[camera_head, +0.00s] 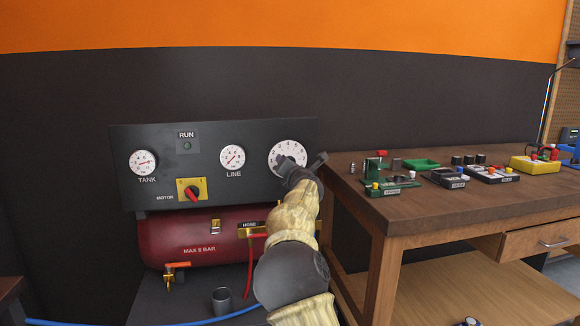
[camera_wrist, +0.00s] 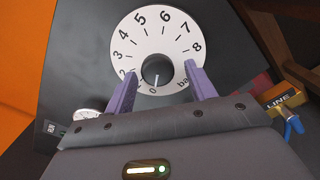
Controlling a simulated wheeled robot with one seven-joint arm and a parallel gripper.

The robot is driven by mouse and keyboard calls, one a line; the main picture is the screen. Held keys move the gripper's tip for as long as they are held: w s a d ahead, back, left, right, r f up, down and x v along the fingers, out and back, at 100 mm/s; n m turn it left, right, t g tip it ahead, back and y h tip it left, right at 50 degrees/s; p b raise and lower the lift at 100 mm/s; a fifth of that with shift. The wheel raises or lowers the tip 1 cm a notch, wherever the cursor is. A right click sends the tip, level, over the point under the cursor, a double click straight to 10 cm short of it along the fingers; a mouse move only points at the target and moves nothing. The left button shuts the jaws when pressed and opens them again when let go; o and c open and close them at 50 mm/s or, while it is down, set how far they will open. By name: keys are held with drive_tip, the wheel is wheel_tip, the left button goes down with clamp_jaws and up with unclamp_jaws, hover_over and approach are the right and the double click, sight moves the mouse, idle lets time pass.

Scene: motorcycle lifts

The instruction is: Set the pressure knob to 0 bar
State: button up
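The pressure knob (camera_wrist: 157,69) is a dark round knob in the middle of a white dial (camera_wrist: 150,30) numbered up to 8 bar. Its white pointer line points down in the wrist view, at or very near the 0. In the head view the dial (camera_head: 284,149) is at the right of the black panel, and my gripper hides the knob. My gripper (camera_wrist: 160,70) is open, its two purple fingers on either side of the knob with a visible gap to each. I cannot tell how far the fingertips are from the dial face.
The panel (camera_head: 225,175) also bears a TANK gauge (camera_head: 143,162), a LINE gauge (camera_head: 232,157) and a red motor switch (camera_head: 191,191). A red tank (camera_head: 190,228) sits below. A wooden bench (camera_head: 480,208) with several small devices stands close on the right.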

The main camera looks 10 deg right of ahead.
drive_tip(key=shift+r, duration=0.15)
drive_tip(key=shift+s, duration=0.1)
drive_tip(key=s+b, duration=0.4)
drive_tip(key=s, duration=1.3)
drive_tip(key=shift+s+d, duration=0.15)
drive_tip(key=shift+d, duration=0.3)
